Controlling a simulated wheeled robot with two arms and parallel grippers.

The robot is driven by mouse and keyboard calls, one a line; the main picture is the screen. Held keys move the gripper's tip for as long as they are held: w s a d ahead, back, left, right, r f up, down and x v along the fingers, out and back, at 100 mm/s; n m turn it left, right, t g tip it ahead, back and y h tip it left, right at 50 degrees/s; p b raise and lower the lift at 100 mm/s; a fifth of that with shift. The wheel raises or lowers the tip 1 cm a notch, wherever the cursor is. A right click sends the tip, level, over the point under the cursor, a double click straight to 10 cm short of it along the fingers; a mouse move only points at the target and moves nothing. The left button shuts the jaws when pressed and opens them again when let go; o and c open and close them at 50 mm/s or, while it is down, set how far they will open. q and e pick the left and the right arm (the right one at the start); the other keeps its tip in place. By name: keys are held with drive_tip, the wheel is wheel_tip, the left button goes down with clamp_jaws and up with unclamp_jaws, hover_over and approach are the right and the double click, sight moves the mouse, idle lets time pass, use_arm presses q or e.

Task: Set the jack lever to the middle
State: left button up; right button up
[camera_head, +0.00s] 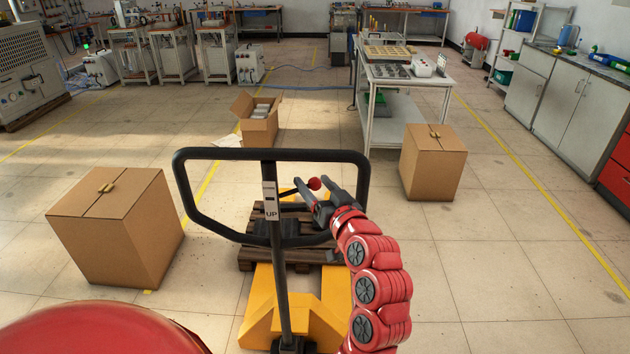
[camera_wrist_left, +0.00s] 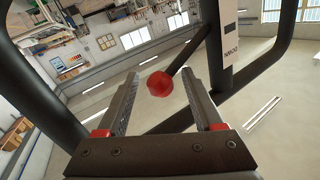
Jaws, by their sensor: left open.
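The jack lever is a thin dark rod with a red ball knob (camera_head: 314,183), on the right side of the pallet jack's black handle post (camera_head: 279,270). In the head view it slants slightly up from the post to the knob. A label (camera_head: 271,200) reading "UP" is on the post beside it. My left gripper (camera_head: 305,191) is open, inside the handle loop, close to the knob. In the left wrist view the knob (camera_wrist_left: 160,84) shows between the two open fingers (camera_wrist_left: 160,62), with the rod running up right to the post. I cannot tell if they touch. My right gripper is out of view.
The black handle loop (camera_head: 180,180) surrounds the lever and my gripper. The yellow jack forks (camera_head: 262,305) and a wooden pallet (camera_head: 246,256) are below. Cardboard boxes stand left (camera_head: 115,230), right (camera_head: 432,165) and behind (camera_head: 258,128). Floor at the right front is clear.

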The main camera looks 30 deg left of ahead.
use_arm(q)
drive_tip(key=shift+w+a, duration=0.1)
drive_tip(key=c, duration=1.1)
drive_tip(key=shift+f, duration=0.1)
idle(0.6)
